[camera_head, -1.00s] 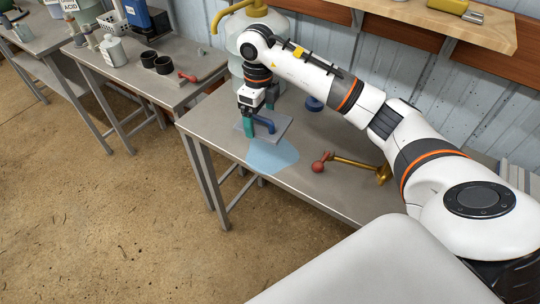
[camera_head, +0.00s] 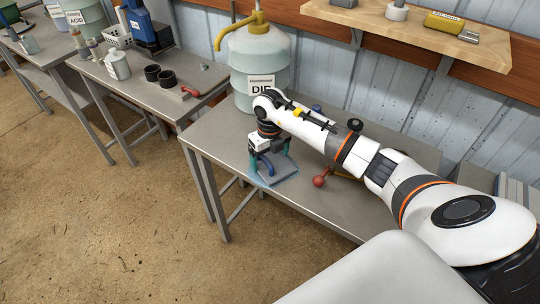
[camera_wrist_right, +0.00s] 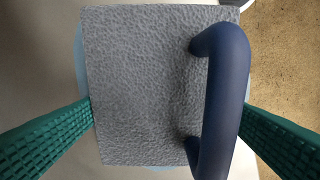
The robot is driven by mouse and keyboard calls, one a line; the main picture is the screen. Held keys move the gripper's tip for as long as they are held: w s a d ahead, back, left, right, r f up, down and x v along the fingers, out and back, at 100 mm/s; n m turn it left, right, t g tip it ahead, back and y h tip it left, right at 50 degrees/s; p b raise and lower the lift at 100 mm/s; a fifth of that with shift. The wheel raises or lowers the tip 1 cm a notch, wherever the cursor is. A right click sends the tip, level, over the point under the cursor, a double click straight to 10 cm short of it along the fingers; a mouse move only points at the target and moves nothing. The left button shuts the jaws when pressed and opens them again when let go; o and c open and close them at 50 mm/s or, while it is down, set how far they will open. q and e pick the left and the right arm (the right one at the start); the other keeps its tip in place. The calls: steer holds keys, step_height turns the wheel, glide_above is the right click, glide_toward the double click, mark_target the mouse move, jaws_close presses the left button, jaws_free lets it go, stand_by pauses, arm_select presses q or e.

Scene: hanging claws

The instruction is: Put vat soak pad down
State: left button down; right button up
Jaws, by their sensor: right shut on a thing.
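The vat soak pad is a grey, rough-faced square pad (camera_head: 280,178) with a blue handle (camera_head: 267,166). It fills the middle of the right wrist view (camera_wrist_right: 138,90), the dark blue handle (camera_wrist_right: 226,95) on its right side. My right gripper (camera_head: 271,169) is shut on the pad, green fingers at its opposite sides. The pad is low over the light blue puddle on the table; a little blue (camera_wrist_right: 80,50) shows past its edges. I cannot tell whether it touches the tabletop. My left gripper is not in view.
The grey table (camera_head: 215,133) holds a large yellow-topped vat (camera_head: 258,55) behind my arm. A red-knobbed brass lever (camera_head: 319,181) lies right of the pad. Left, another table holds black cups (camera_head: 167,78) and a red-handled item (camera_head: 190,91). The table's front strip is bare.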

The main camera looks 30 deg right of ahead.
steer(key=shift+f, duration=0.25)
steer(key=shift+f, duration=0.1)
steer(key=o, duration=0.7)
steer(key=shift+r, duration=0.25)
steer(key=shift+w+r, duration=0.1)
steer(key=shift+r, duration=0.15)
step_height(320, 180, up, 11)
steer(key=b, duration=0.2)
steer(key=shift+r+b, duration=0.15)
steer(key=shift+b, duration=0.25)
